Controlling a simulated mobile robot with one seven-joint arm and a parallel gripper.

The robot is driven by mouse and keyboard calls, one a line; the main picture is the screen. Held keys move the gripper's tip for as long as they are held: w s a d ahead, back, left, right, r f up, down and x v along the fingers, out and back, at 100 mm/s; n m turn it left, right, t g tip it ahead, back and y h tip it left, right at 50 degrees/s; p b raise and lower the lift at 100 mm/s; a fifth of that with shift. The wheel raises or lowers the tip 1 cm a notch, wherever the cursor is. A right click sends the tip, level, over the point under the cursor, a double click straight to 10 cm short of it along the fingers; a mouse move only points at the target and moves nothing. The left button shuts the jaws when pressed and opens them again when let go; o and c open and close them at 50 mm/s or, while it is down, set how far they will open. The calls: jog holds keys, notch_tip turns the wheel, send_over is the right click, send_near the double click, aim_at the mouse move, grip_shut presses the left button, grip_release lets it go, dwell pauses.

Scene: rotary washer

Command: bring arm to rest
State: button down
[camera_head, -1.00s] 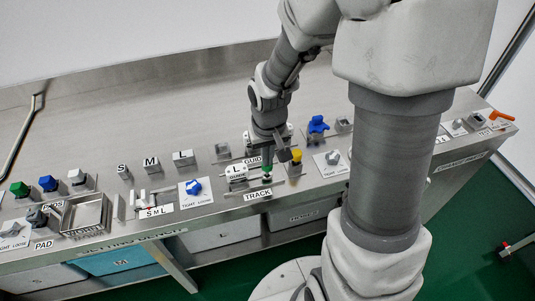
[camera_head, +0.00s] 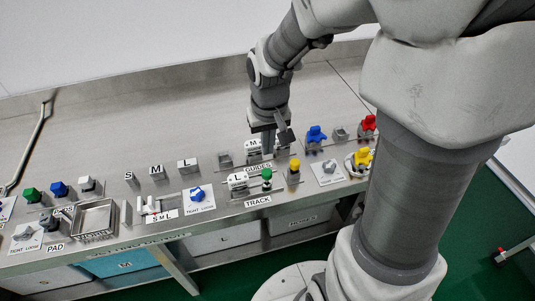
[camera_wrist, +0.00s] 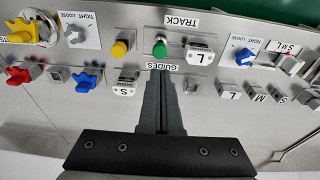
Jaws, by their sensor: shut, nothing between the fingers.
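My gripper (camera_head: 268,136) is above the steel bench, over the GUIDES area, with nothing held. In the wrist view its dark fingers (camera_wrist: 160,75) are together and point toward the GUIDES label (camera_wrist: 162,67). The green knob (camera_wrist: 159,48) stands just past the fingertips in that view, and it also shows in the head view (camera_head: 267,174). The gripper appears raised clear of the knob. My arm reaches down to the gripper from the top of the head view.
The TRACK row holds a white L block (camera_head: 238,180) and a yellow knob (camera_head: 294,168). Blue (camera_head: 315,136) and red (camera_head: 368,123) knobs stand to the right. A metal tray (camera_head: 96,218) and several knobs are at left. The back of the bench (camera_head: 130,125) is clear.

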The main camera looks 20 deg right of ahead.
jog(key=s+r+t, duration=0.4)
jog(key=s+r, duration=1)
jog(key=r, duration=0.1)
jog(key=shift+s+d, duration=0.15)
dwell(0.8)
